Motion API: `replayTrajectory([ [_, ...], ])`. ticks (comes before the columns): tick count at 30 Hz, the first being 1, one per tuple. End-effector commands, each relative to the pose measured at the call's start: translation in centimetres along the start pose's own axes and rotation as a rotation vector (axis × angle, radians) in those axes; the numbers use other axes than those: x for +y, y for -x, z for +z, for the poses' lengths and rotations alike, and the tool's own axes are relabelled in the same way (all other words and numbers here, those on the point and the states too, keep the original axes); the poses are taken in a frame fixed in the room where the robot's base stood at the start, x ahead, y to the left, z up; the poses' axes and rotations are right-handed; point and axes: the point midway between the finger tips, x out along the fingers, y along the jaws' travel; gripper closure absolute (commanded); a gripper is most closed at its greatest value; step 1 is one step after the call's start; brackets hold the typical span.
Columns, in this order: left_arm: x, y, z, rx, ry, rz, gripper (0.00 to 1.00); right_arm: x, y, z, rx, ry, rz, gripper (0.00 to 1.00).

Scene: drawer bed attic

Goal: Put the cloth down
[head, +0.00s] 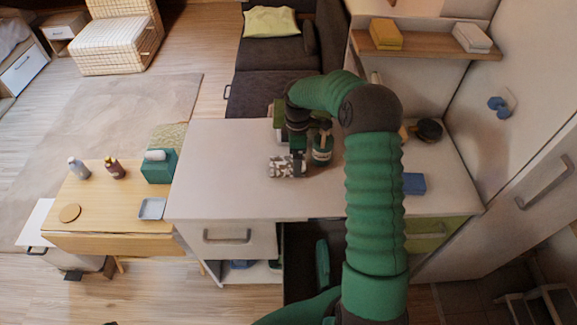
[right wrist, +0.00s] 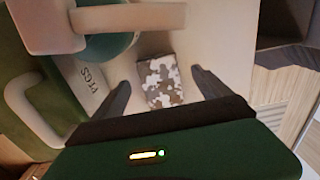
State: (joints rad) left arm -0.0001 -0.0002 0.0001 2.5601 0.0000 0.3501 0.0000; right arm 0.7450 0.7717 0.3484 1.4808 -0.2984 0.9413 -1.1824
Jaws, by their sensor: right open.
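The cloth (head: 285,168) is a small, folded, grey-and-white camouflage-patterned piece lying on the pale counter top (head: 225,165). In the right wrist view the cloth (right wrist: 162,82) lies flat between my fingers, with a gap to each of them. My right gripper (head: 297,160) is at the cloth, low over the counter. Its two fingers stand wide apart in the wrist view (right wrist: 160,78), with nothing gripped. In the head view my gripper partly hides the cloth's right side. My left gripper is not seen.
A dark green bottle (head: 322,149) stands close to the right of my gripper. A black pan (head: 429,130) and a blue block (head: 414,184) are farther right. The counter's left part is clear. A drawer (head: 300,265) below stands open. A low wooden table (head: 115,205) stands at left.

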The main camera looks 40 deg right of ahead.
Motion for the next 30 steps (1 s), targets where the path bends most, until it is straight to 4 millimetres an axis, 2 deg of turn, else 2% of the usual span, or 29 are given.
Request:
replayTrajectory([
  [3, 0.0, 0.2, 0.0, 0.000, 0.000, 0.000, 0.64, 0.1, -2.3, 0.1, -0.001, 0.002, -0.003, 0.13],
  [5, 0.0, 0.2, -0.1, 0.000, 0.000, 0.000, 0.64, 0.1, -2.9, 0.1, -0.001, 0.001, -0.002, 0.13],
  [12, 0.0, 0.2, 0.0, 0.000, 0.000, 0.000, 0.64, 0.1, -3.3, 0.2, 0.000, 0.000, 0.001, 0.13],
  [14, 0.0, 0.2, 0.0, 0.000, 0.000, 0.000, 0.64, 0.1, -3.3, 0.2, 0.000, 0.000, 0.001, 0.19],
  [27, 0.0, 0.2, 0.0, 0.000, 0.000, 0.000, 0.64, 0.1, -3.4, 0.2, 0.000, 0.000, 0.000, 0.77],
  [28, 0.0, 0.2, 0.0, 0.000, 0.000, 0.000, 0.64, 0.1, -3.4, 0.2, 0.000, 0.000, 0.000, 0.78],
  [29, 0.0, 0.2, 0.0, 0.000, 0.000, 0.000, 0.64, 0.1, -3.4, 0.2, 0.000, 0.000, 0.000, 0.85],
  [30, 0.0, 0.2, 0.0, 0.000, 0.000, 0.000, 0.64, 0.1, -3.4, 0.2, 0.000, 0.000, 0.000, 0.85],
])
